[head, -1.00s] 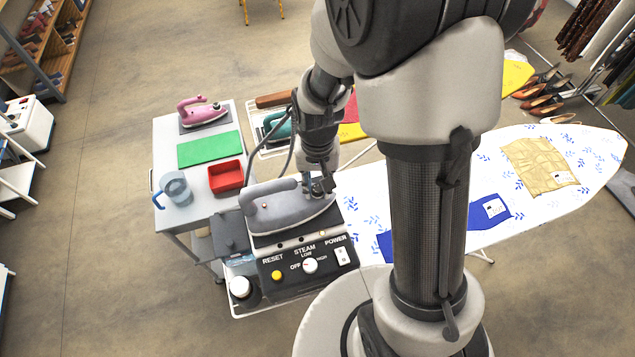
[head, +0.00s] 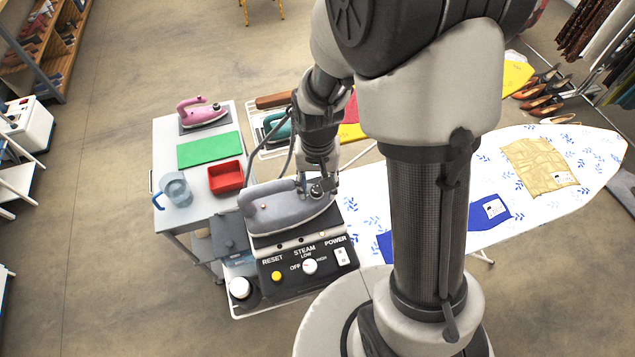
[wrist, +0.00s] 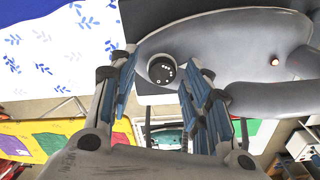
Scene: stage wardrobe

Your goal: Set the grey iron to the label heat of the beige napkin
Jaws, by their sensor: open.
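The grey iron (head: 272,212) rests on top of the black steam station, and its grey body fills the upper right of the wrist view (wrist: 225,50). A dark round dial (wrist: 161,70) with white dots is on the iron. My gripper (head: 318,190) is open over the dial. In the wrist view its fingers (wrist: 160,75) stand on either side of the dial with apparent gaps; I cannot tell whether either touches. The beige napkin (head: 535,162) lies on the ironing board with a white label (head: 564,178), too small to read.
The steam station (head: 310,268) has reset, steam and power controls. A blue cloth (head: 490,212) lies on the white ironing board (head: 600,150). A side table (head: 165,135) holds a pink iron (head: 204,113), green mat (head: 209,150), red tray (head: 225,178) and jug (head: 177,188).

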